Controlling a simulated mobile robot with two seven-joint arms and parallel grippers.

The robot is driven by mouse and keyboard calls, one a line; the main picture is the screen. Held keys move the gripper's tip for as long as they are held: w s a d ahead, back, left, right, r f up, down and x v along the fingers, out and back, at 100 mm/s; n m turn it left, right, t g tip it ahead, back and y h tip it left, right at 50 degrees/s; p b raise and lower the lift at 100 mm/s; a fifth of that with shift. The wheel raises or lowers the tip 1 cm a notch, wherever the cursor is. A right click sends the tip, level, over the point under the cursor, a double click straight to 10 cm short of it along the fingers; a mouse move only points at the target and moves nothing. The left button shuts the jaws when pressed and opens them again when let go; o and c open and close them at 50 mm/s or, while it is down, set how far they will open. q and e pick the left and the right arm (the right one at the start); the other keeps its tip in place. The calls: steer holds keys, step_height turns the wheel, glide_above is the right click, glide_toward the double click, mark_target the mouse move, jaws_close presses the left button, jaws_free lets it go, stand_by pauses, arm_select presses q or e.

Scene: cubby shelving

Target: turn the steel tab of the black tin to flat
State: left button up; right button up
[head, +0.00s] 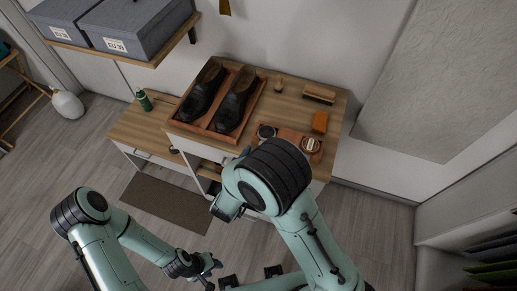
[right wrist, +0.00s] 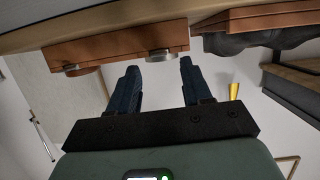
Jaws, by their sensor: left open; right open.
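The black tin (head: 266,131) sits at the left end of a small brown tray (head: 290,135) on the cabinet top. A tin with a pale label (head: 311,145) sits at the tray's right end. In the right wrist view, which looks upside down, the silver edge of the tin nearer the shoes (right wrist: 160,55) shows just beyond my right gripper (right wrist: 158,72). That gripper is open and empty, apart from the tin. The steel tab is too small to make out. My left gripper (head: 208,268) is open and empty, low over the floor, away from the cabinet.
A larger tray (head: 207,131) with black shoes (head: 236,101) stands left of the tins. A green bottle (head: 144,100) stands on the lower bench. My right arm covers the cabinet's front.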

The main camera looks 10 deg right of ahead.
steer(key=v, duration=1)
steer(key=shift+b, duration=0.35)
steer(key=shift+d, duration=0.1)
steer(key=d+f+n+g+y, duration=0.1)
steer(key=d+f+g+y, duration=0.2)
steer(key=f, duration=0.8)
steer(key=d+f+n+g+y, duration=0.1)
steer(key=d+f+g+y, duration=0.2)
steer(key=f, duration=0.7)
steer(key=s+d+f+g+y, duration=0.1)
steer(key=s+f+g+y, duration=0.2)
steer(key=s, duration=0.6)
steer(key=s+d+f+g+y, duration=0.1)
steer(key=s+f+g+y, duration=0.2)
steer(key=s+f, duration=0.3)
steer(key=s, duration=0.4)
steer(key=shift+f+n+g, duration=0.4)
